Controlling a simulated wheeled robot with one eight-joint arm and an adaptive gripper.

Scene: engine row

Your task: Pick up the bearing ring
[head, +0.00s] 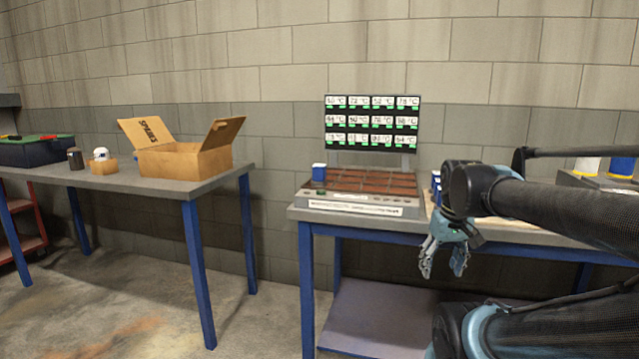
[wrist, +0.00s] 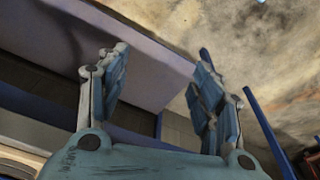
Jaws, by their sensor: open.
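I cannot make out a bearing ring in either view. My gripper (head: 443,262) hangs in front of the middle table's front edge, below the level of its top, fingers pointing down. In the wrist view my gripper (wrist: 160,65) is open, its two fingers wide apart with nothing between them. That view shows a table's underside region, a shelf and the concrete floor. My arm hides part of the right side of the table in the head view.
The left table (head: 200,185) carries an open cardboard box (head: 185,158), a small tan block (head: 104,167) and a dark cylinder (head: 75,158). Floor between the tables is clear.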

